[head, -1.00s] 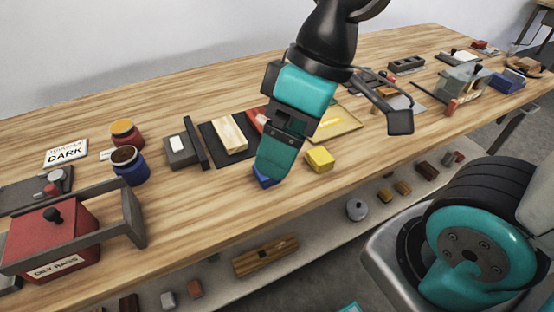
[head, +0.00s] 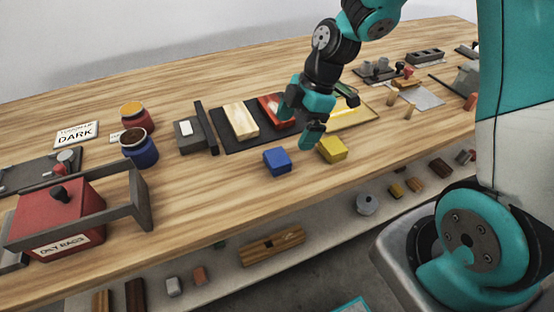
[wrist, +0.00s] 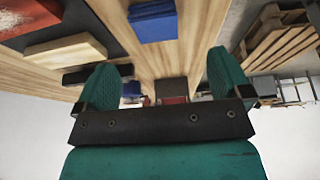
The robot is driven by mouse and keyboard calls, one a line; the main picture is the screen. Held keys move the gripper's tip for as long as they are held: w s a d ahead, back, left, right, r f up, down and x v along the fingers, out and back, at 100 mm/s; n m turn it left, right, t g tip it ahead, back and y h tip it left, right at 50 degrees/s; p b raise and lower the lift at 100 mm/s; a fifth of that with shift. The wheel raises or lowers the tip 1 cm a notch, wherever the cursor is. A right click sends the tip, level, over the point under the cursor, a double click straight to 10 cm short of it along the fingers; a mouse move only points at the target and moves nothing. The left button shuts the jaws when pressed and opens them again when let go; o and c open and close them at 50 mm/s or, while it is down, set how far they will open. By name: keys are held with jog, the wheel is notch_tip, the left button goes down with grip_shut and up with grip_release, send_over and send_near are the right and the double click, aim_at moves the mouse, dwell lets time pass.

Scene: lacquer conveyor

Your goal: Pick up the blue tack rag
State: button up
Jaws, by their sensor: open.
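The blue tack rag (head: 277,161) is a small blue block lying on the wooden bench near its front edge. It also shows at the top of the wrist view (wrist: 153,22), beyond my fingertips. My gripper (head: 298,123) is open and empty. It hangs above the bench, to the right of and a little behind the blue rag, apart from it. In the wrist view my two teal fingers (wrist: 160,85) stand wide apart with nothing between them.
A yellow block (head: 332,149) sits just right of the blue rag. A dark mat (head: 229,143) with a wooden piece and a red piece lies behind. A red oily-rags box (head: 72,222) and two jars stand left.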

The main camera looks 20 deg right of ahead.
aim_at(278, 156)
jog(key=x, duration=0.4)
jog(key=shift+a+f, duration=0.1)
jog(key=x, duration=0.3)
jog(key=p+x, duration=0.1)
jog(key=x, duration=0.1)
jog(key=shift+w+a, duration=0.1)
jog(key=shift+w, duration=0.25)
jog(key=shift+c, duration=0.3)
jog(key=c, duration=0.9)
